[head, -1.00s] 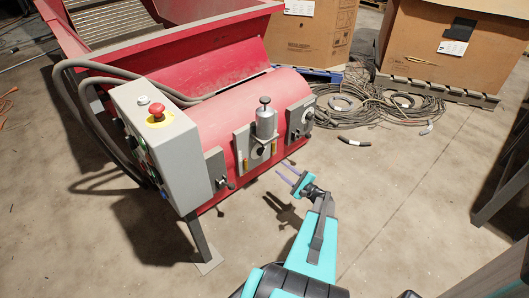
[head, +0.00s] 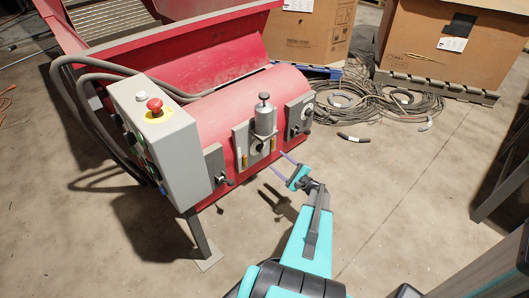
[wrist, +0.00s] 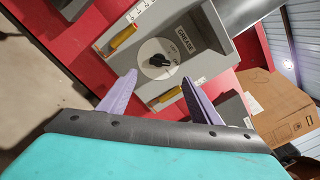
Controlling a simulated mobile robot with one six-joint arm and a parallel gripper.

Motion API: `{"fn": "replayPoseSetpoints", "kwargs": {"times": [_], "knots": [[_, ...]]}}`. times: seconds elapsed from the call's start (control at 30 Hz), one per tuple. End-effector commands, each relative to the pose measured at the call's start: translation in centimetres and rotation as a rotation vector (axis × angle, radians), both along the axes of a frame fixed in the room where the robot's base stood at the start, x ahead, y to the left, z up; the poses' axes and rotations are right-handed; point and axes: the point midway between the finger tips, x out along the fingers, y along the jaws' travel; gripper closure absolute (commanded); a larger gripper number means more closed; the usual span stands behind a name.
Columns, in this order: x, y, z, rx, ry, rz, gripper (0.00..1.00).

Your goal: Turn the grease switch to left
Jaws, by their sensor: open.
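The grease switch is a small black knob (wrist: 158,60) on a round grey dial, on a grey plate (wrist: 212,62) marked "GREASE" in the wrist view. Which marked position the knob points to is too small to tell. In the head view the grease plate (head: 242,143) is on the red machine's front, below a silver cylinder (head: 263,119). My gripper (head: 276,160) is open and empty, its purple fingers facing the plate. In the wrist view the fingertips (wrist: 158,77) are spread on either side of the line to the knob, apparently short of it.
Two yellow-filled gauges (wrist: 124,37) flank the dial. Other plates with knobs sit left (head: 216,165) and right (head: 300,115) on the red machine (head: 215,112). A grey control box (head: 176,150) has a red button. Cable coils (head: 400,105) lie behind; the floor to the right is mostly clear.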

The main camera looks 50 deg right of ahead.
Motion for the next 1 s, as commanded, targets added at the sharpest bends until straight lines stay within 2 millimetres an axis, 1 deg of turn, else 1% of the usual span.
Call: {"fn": "replayPoseSetpoints", "kwargs": {"times": [0.03,0.1,0.6,0.8,1.0], "knots": [[0.8,-0.1,-0.1,-0.001,0.0,0.003,0.42],[1.8,-0.1,-0.1,-0.002,-0.001,0.004,0.42],[8.8,-0.7,-0.2,0.0,-0.001,0.001,0.42],[10.5,-0.8,-0.1,0.0,0.0,0.0,0.42],[11.0,-0.9,0.0,0.0,-0.001,-0.001,0.42]]}}
